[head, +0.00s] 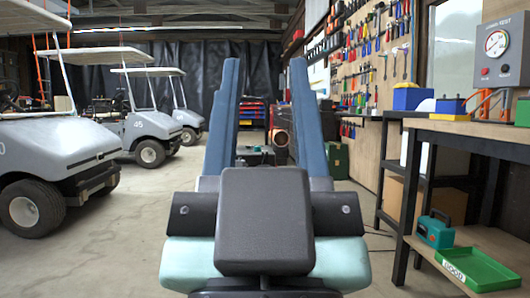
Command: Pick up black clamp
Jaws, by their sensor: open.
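My gripper (264,66) fills the middle of the head view. Its two long blue fingers stand wide apart, with nothing seen held between them. Dark wrist and pale teal arm parts of mine show below the fingers. I cannot make out a black clamp anywhere in this view. Some dark objects (255,156) show far off between the fingers, too small and partly covered to name. My own arm hides the floor straight ahead.
White golf carts (70,148) stand at left. Tools hang on a wall board (370,75).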

